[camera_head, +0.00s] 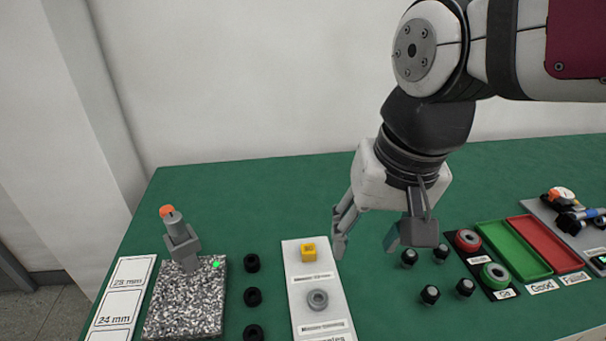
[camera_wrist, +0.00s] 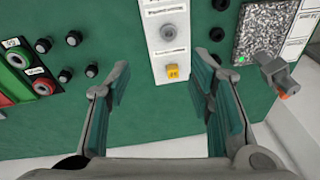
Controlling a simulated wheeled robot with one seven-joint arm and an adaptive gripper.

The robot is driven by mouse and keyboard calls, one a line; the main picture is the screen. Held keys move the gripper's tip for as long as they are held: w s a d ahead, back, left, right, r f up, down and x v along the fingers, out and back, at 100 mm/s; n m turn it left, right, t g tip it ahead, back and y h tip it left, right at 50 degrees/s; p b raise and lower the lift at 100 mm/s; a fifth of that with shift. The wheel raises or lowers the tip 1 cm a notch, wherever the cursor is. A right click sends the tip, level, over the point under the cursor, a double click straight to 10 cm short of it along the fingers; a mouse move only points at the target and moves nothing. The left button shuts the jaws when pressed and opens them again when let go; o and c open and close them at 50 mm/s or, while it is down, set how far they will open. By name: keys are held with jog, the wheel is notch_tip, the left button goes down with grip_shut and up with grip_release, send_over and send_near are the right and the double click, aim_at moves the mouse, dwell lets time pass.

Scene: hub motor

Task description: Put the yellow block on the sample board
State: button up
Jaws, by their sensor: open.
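The yellow block (camera_head: 308,252) stands at the far end of the white sample board (camera_head: 322,270), above a label. A grey ring (camera_head: 317,299) lies nearer on the same board. My gripper (camera_head: 376,240) is open and empty, above the table to the right of the board's far end. In the wrist view the yellow block (camera_wrist: 172,71) sits on the end of the board (camera_wrist: 157,48), ahead of and between my open fingers (camera_wrist: 160,98). Nothing is between the fingertips, and they are apart from the block.
A speckled plate (camera_head: 190,302) with a grey upright gauge (camera_head: 181,243) stands at left. Several black round parts (camera_head: 252,263) lie between it and the board. Black knobs (camera_head: 430,294), a green tray (camera_head: 512,250) and a red tray (camera_head: 546,245) are at right. The far table is clear.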

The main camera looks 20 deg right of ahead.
jog(key=s+n, duration=0.4)
jog(key=shift+s+d+f, duration=0.1)
jog(key=shift+s, duration=0.3)
notch_tip(320, 180, up, 6)
jog(key=t+p, duration=0.1)
jog(key=p, duration=0.4)
jog(key=shift+r+t, duration=0.2)
jog(key=shift+t, duration=0.2)
